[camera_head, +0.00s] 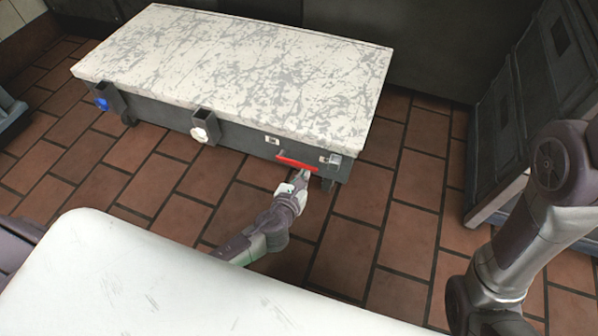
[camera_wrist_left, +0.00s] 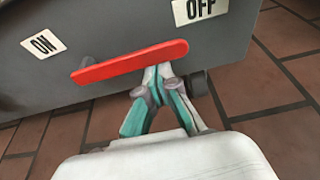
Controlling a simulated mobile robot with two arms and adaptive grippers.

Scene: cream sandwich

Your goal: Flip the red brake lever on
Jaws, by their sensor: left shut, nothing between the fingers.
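The red brake lever (camera_head: 297,163) is on the dark front side of a long, low cart with a worn white top. In the left wrist view the lever (camera_wrist_left: 130,62) lies nearly level, a little raised at its right end. The ON label (camera_wrist_left: 43,43) is at its left and the OFF label (camera_wrist_left: 200,9) is above its right end. My left gripper (camera_head: 303,176) is shut and empty, with its fingertips (camera_wrist_left: 158,72) at the lever's right part, just below it. I cannot tell whether they touch. My right gripper is out of view.
The cart's white top (camera_head: 240,70) spans the upper middle. A white surface (camera_head: 170,285) fills the lower left foreground. A dark cabinet (camera_head: 530,110) stands at the right. Brown tiled floor (camera_head: 390,220) is open between them. My other arm shows at the right edge.

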